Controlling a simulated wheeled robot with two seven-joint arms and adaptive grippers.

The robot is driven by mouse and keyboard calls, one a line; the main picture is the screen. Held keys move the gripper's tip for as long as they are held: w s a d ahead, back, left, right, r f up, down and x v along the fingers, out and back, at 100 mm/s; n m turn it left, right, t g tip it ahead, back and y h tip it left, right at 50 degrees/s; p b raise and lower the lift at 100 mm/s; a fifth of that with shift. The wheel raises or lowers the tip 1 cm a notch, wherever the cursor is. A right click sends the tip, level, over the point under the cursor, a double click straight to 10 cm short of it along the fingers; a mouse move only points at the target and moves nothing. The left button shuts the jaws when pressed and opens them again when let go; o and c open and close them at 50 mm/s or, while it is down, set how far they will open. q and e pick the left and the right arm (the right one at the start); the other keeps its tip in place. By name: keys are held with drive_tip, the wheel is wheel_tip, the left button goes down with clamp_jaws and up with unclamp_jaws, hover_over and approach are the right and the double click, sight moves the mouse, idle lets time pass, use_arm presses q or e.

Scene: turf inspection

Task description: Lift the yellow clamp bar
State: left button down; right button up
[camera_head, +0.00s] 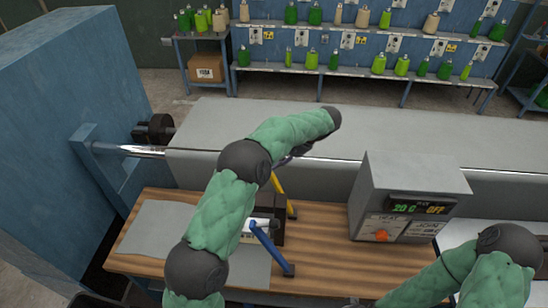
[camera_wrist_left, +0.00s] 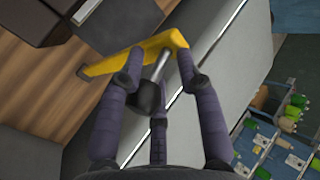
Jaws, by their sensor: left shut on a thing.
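The yellow clamp bar (camera_head: 281,189) shows as a thin slanted strip behind my left arm in the head view, above a dark device on the wooden table. In the left wrist view the yellow bar (camera_wrist_left: 112,66) runs from the left to a bent end between my fingers. My left gripper (camera_wrist_left: 156,68) is shut on it near that end; in the head view the gripper (camera_head: 292,157) is mostly hidden under my wrist. A grey rod with a dark knob (camera_wrist_left: 150,94) also lies between the fingers. My right arm enters at lower right; its gripper is out of view.
A blue bar (camera_head: 267,246) stands out in front of the dark device. A grey control box (camera_head: 408,197) with a display stands to the right on the wooden table (camera_head: 330,262). A long grey roller surface (camera_head: 420,135) lies behind. Shelves of bottles line the back.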

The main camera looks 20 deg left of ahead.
use_arm(q)
drive_tip(key=shift+s+d+f, duration=0.15)
drive_tip(key=shift+d+f, duration=0.3)
drive_tip(key=shift+f, duration=0.2)
drive_tip(key=c, duration=1.1)
unclamp_jaws()
drive_tip(key=shift+o, duration=0.6)
drive_tip(key=shift+d, duration=0.1)
drive_tip(key=shift+r, duration=0.1)
drive_tip(key=shift+r, duration=0.1)
